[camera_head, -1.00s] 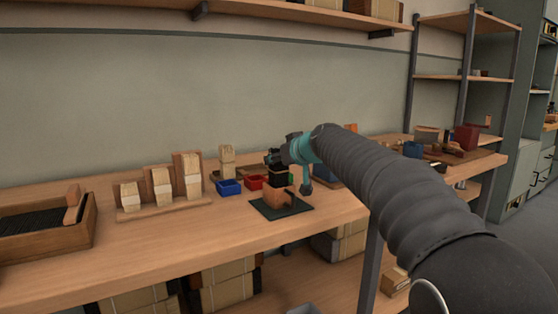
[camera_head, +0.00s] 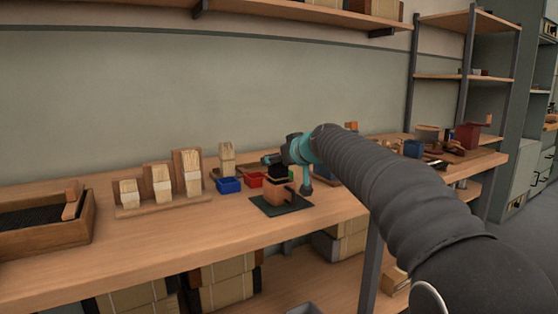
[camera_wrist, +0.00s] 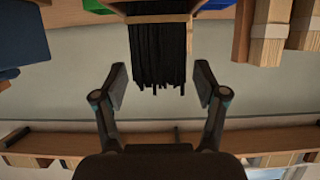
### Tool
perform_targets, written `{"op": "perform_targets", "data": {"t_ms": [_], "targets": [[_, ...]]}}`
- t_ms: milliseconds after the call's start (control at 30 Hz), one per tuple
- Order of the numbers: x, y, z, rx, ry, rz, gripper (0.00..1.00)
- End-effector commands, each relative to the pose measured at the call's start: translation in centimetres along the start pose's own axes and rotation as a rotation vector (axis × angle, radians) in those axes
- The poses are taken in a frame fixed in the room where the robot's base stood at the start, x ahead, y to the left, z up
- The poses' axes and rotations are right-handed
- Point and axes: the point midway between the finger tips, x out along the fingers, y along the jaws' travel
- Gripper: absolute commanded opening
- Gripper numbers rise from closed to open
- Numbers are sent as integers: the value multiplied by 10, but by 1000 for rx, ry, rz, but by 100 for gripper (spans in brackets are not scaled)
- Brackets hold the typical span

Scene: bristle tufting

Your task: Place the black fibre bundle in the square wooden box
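The black fibre bundle (camera_wrist: 158,55) hangs down from a pale wooden edge in the upside-down wrist view, so it stands upright with one end at or in the square wooden box (camera_wrist: 160,18). How deep it sits is hidden. In the head view the bundle (camera_head: 283,173) is a small dark patch above the box (camera_head: 276,197), on a dark mat (camera_head: 300,207). My gripper (camera_wrist: 160,85) is open, with one finger on each side of the bundle and a visible gap to each. It also shows in the head view (camera_head: 268,161), beside the bundle's top.
A stepped rack of pale bundles (camera_head: 160,185) and a wooden tray of black fibre (camera_head: 45,235) are further left. The table front (camera_head: 200,235) is clear.

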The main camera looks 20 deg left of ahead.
Motion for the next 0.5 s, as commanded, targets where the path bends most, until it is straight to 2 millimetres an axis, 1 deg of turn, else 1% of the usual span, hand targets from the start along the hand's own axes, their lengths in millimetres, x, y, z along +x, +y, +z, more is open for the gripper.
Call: {"op": "perform_targets", "data": {"t_ms": [233, 333, 467, 500], "targets": [[0, 0, -1, 0, 0, 0, 72], [-2, 0, -5, 0, 0, 0, 72], [-7, 0, -17, 1, 1, 0, 72], [-12, 0, -13, 1, 2, 1, 72]]}}
